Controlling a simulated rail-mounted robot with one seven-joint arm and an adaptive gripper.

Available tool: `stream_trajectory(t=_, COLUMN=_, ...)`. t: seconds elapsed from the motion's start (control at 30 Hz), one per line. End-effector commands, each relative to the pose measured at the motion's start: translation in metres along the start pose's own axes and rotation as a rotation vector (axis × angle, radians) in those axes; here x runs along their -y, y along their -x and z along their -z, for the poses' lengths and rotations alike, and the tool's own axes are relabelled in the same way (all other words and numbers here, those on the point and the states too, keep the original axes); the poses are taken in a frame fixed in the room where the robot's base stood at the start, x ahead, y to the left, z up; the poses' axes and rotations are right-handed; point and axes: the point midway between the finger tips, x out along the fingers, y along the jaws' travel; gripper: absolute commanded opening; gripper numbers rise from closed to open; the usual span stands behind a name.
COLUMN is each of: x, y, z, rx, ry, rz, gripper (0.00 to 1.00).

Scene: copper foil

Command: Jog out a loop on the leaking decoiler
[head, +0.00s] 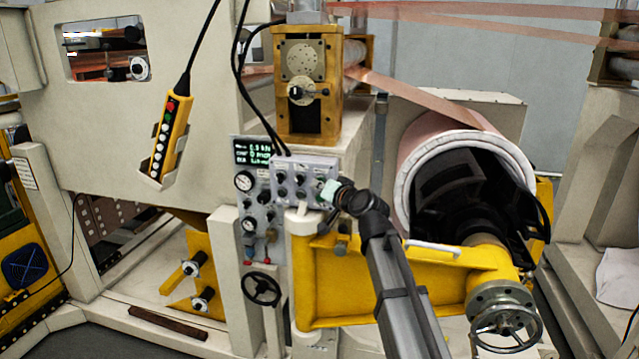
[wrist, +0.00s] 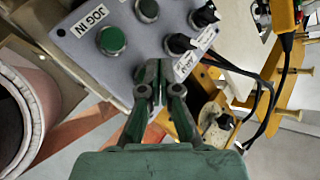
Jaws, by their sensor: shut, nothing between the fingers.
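The decoiler holds a copper foil coil (head: 410,150) on a black mandrel, its strip (head: 420,95) running up to a brass-coloured roll unit. A grey control box (head: 283,181) with knobs and buttons stands left of the coil. My gripper (head: 328,190) is shut and empty at the box's right side. In the wrist view its closed fingertips (wrist: 156,66) overlap the lower edge of the box face; contact cannot be told. No leak is visible.
A yellow pendant (head: 170,135) hangs at left on a black cable. A yellow swing arm (head: 350,290) and handwheel (head: 505,328) sit below the coil. Black cables hang above the box.

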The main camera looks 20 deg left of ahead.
Motion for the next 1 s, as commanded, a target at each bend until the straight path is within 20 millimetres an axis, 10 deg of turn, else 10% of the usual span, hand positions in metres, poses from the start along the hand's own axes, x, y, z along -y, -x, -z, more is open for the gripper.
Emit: stream_trajectory(t=1.0, x=-0.004, y=-0.0056, z=0.0046, rx=-0.001, ry=0.0, rz=0.0, gripper=0.0)
